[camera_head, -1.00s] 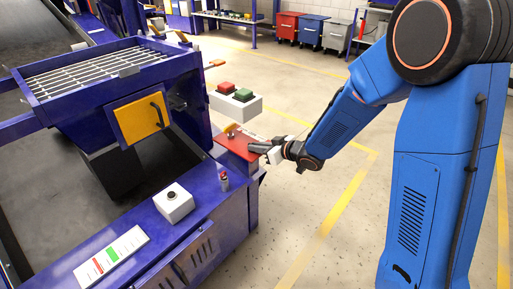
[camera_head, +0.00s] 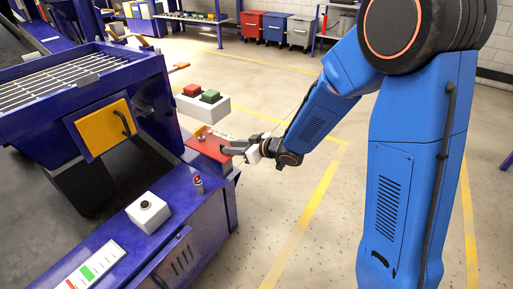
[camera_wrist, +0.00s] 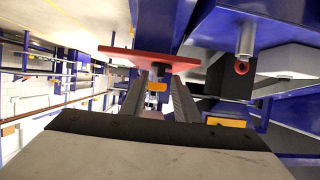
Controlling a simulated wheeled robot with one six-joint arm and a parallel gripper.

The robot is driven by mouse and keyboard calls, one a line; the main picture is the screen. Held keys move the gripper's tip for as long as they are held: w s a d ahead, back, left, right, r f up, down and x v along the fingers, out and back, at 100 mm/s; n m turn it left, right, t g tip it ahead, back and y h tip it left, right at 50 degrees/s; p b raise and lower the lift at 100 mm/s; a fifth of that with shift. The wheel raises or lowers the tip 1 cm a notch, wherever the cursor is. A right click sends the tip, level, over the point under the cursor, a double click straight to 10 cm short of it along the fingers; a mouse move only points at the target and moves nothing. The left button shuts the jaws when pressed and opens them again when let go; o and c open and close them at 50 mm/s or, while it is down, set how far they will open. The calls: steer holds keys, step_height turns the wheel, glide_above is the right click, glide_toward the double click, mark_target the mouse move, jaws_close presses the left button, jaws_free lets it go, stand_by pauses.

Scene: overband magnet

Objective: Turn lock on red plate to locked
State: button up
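The red plate (camera_head: 208,150) sticks out from the corner of the blue machine frame, with a small yellowish piece (camera_head: 201,131) on its top. In the wrist view the red plate (camera_wrist: 120,53) shows nearly edge-on. A dark lock part (camera_wrist: 158,71) with a yellow tag (camera_wrist: 157,86) shows by its lower edge. My gripper (camera_head: 224,149) is at the plate's right edge. In the wrist view my gripper (camera_wrist: 157,92) has its two fingers apart, with the dark part and tag seen between them. I cannot tell whether the fingers touch the lock or how it is turned.
A white box with red and green buttons (camera_head: 203,107) stands just behind the plate. A small red-topped post (camera_head: 198,184) and a white button box (camera_head: 148,212) are on the frame in front. The yellow panel (camera_head: 103,128) is at left.

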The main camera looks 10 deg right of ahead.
steer(key=v, duration=1.4)
steer(key=shift+s+d+r, duration=0.15)
steer(key=shift+r, duration=0.05)
steer(key=s+d+r+m+t+h, duration=0.1)
steer(key=s+d+r+m+h, duration=0.25)
steer(key=d, duration=0.65)
steer(key=d+r+m+t+h, duration=0.2)
steer(key=d+r+m+h, duration=0.15)
steer(key=d+h, duration=0.45)
steer(key=s+d+m+g, duration=0.1)
steer(key=s+m+g, duration=0.2)
steer(key=s, duration=2.1)
steer(key=g, duration=0.3)
steer(key=shift+d+g+y, duration=0.15)
steer(key=shift+g+y, duration=0.15)
steer(key=shift+y, duration=0.05)
